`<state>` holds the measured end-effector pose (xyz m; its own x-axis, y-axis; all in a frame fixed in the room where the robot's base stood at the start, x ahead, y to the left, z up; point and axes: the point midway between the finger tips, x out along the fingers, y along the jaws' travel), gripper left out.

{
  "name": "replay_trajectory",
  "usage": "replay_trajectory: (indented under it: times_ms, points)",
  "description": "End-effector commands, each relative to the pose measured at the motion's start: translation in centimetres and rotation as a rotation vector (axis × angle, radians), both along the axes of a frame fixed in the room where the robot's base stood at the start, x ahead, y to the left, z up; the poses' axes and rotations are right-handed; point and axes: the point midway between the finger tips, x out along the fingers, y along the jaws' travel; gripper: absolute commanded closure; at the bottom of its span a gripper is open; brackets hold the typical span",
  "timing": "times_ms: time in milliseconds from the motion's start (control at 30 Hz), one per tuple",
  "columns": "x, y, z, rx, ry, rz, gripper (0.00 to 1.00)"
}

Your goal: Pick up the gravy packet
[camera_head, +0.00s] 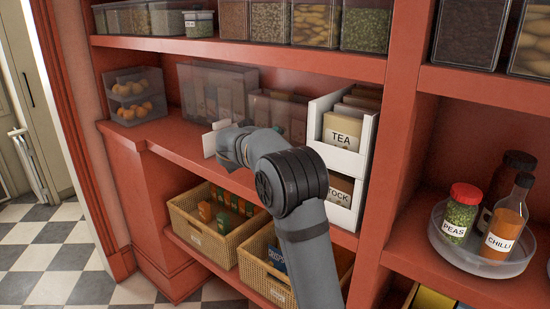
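I cannot pick out a packet labelled gravy in this view. Brownish packets stand in a clear bin (198,80) and in a second, lower clear bin (295,113) on the middle shelf. My gripper (222,146) is at the front of this shelf, before the clear bins. My own arm hides most of it, and its fingers cannot be made out. A small pale, flat piece (209,144) shows beside it; I cannot tell whether it is held or stands behind.
White bins marked TEA (343,131) and STOCK (341,188) are stacked right of my arm. Wicker baskets (195,238) of packets sit below. A round tray (487,262) holds jars at right. The shelf's left front is clear.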

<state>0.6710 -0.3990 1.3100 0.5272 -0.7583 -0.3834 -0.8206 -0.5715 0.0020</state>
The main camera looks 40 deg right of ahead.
Motion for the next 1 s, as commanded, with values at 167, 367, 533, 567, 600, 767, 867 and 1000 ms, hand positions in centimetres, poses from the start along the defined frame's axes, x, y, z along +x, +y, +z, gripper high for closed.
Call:
replay_trajectory:
  times_ms: [167, 367, 533, 567, 600, 767, 867, 1000]
  points:
    - [0.7, -1.1, -0.1, 0.001, 0.003, -0.002, 0.39]
    - [2.2, -3.1, -0.8, 0.0, 0.003, 0.0, 0.39]
    - [3.0, -4.2, -1.6, 0.0, -0.001, 0.0, 0.39]
    - [3.0, -4.3, -1.7, 0.0, -0.002, 0.001, 0.39]
    - [3.1, -4.3, -1.8, 0.0, -0.002, 0.001, 0.39]
    - [3.1, -4.3, -1.8, 0.0, -0.002, 0.001, 0.39]
    - [3.1, -4.3, -1.8, 0.0, -0.002, 0.001, 0.43]
    - [3.1, -4.3, -1.8, 0.0, -0.002, 0.001, 0.51]
